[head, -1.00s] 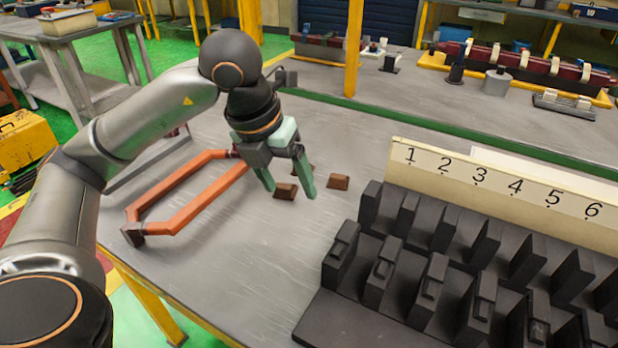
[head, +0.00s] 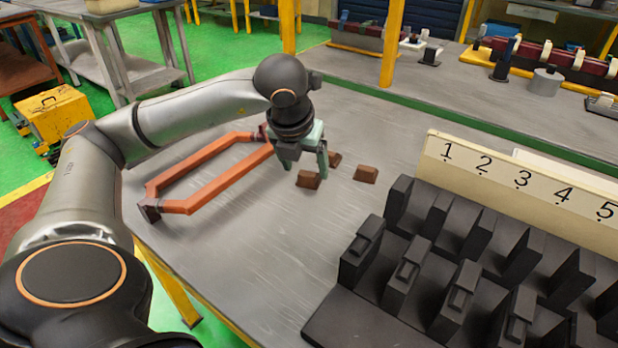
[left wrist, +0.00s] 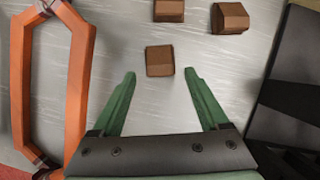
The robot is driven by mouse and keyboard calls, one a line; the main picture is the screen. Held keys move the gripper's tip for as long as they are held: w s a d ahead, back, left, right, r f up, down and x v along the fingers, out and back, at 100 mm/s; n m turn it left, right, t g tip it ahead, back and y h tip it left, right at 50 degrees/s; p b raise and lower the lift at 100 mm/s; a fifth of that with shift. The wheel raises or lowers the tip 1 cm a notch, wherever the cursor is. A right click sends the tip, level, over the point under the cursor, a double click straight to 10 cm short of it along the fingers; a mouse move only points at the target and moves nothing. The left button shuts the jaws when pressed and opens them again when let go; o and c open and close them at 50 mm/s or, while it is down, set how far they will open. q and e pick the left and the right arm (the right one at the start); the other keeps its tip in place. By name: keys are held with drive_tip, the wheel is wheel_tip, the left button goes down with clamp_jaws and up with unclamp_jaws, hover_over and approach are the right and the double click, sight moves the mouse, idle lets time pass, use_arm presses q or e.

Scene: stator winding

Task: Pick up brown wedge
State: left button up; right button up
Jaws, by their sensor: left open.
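Three brown wedges lie on the grey table. The nearest wedge (head: 308,180) sits just below my left gripper in the head view. A second wedge (head: 335,158) lies behind it and a third (head: 365,174) to its right. My left gripper (head: 304,166) is open and empty. In the left wrist view the nearest wedge (left wrist: 160,61) lies just beyond the gap between the open fingertips (left wrist: 160,74), and the other wedges show farther up, one (left wrist: 168,10) at the top edge and one (left wrist: 230,17) at upper right. My right gripper is not in view.
An orange coil frame (head: 205,172) lies left of the wedges, close to my left gripper. A black slotted fixture (head: 345,325) with a numbered board (head: 520,180) fills the table's right. The table front between them is clear.

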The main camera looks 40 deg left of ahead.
use_arm(q)
drive_tip(key=shift+x, duration=1)
clamp_jaws()
